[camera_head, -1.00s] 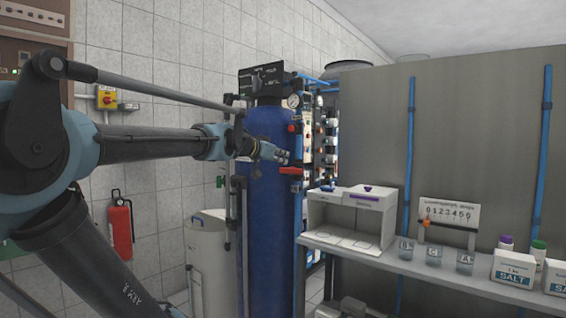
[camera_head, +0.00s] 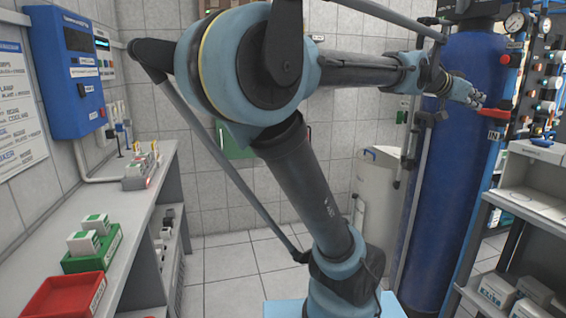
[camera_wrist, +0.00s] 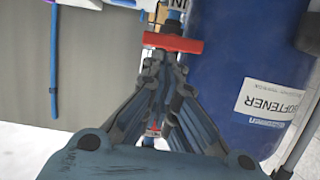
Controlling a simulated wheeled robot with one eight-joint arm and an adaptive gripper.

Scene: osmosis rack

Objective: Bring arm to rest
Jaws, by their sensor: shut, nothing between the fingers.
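My arm spans the middle of the head view, raised and stretched out to the right. My gripper (camera_head: 476,98) is at its end, in front of the blue softener tank (camera_head: 455,150) and close to the red valve handle (camera_head: 492,114) marked IN. In the wrist view my gripper (camera_wrist: 165,85) has its fingers together and holds nothing. The red handle (camera_wrist: 172,43) lies just beyond the fingertips there; I cannot tell whether they touch. The tank (camera_wrist: 235,70) with its SOFTENER label fills the right of the wrist view.
A bench (camera_head: 125,235) with a red tray (camera_head: 62,298) and a green tray (camera_head: 95,252) runs along the left. A blue wall box (camera_head: 75,70) hangs above it. A pale container (camera_head: 378,200) stands beside the tank. Shelves (camera_head: 525,205) stand at the right. Tiled floor between is clear.

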